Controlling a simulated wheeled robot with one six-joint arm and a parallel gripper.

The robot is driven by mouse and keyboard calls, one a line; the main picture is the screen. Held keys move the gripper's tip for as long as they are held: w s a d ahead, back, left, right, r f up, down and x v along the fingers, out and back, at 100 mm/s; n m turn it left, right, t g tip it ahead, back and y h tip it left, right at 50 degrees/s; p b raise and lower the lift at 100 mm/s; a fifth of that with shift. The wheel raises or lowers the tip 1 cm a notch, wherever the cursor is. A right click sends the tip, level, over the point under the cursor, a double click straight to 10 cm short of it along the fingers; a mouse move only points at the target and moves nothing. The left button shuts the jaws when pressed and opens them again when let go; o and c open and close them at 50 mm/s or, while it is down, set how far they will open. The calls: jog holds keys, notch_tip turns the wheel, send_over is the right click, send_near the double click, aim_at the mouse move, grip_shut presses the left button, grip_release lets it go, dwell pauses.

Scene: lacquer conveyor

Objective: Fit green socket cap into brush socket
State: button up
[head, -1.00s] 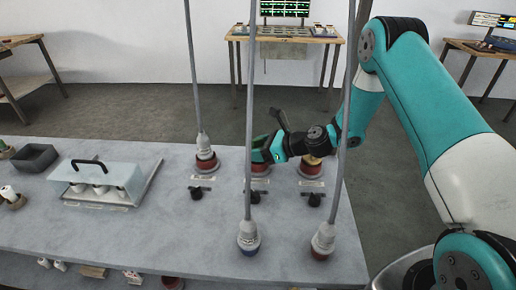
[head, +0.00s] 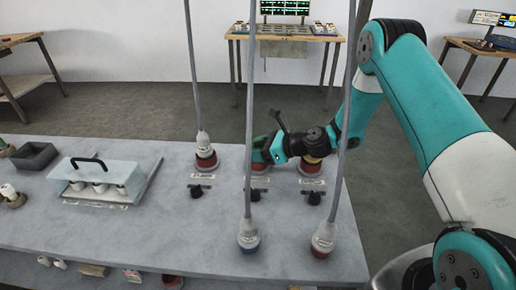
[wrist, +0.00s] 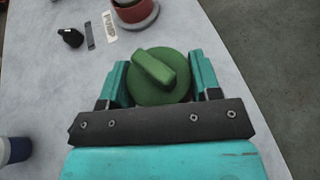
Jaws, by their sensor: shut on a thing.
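The green socket cap (wrist: 155,77), a round disc with a raised bar grip, sits between the two fingers of my gripper (wrist: 160,85) in the wrist view. My gripper is shut on it. In the head view my gripper (head: 265,148) is over the middle of a row of red sockets at the table's far side. A green part shows at its tip. The red rim of the middle socket (head: 260,168) shows just below. The cap hides the socket under it in the wrist view, and I cannot tell whether it is seated.
A grey plug stands in the left red socket (head: 206,160); the right socket (head: 311,168) is partly behind my wrist. Black knobs (head: 314,198) stand in front. Hanging cables reach a blue-ringed plug (head: 249,240) and a red-ringed plug (head: 323,240). A clear-covered tray (head: 98,178) is at left.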

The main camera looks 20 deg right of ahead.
jog(key=shift+f, duration=0.25)
jog(key=shift+r, duration=0.15)
jog(key=shift+r+p, duration=0.4)
jog(key=shift+p, duration=0.1)
jog(key=shift+r+p, duration=0.2)
jog(key=shift+p, duration=0.35)
dwell(1.0)
jog(key=shift+f+b, duration=0.5)
jog(key=shift+f, duration=0.25)
jog(key=shift+r, duration=0.15)
jog(key=shift+r+p, duration=0.4)
jog(key=shift+p, duration=0.15)
jog(key=shift+r+p, duration=0.2)
jog(key=shift+p, duration=0.2)
dwell(1.3)
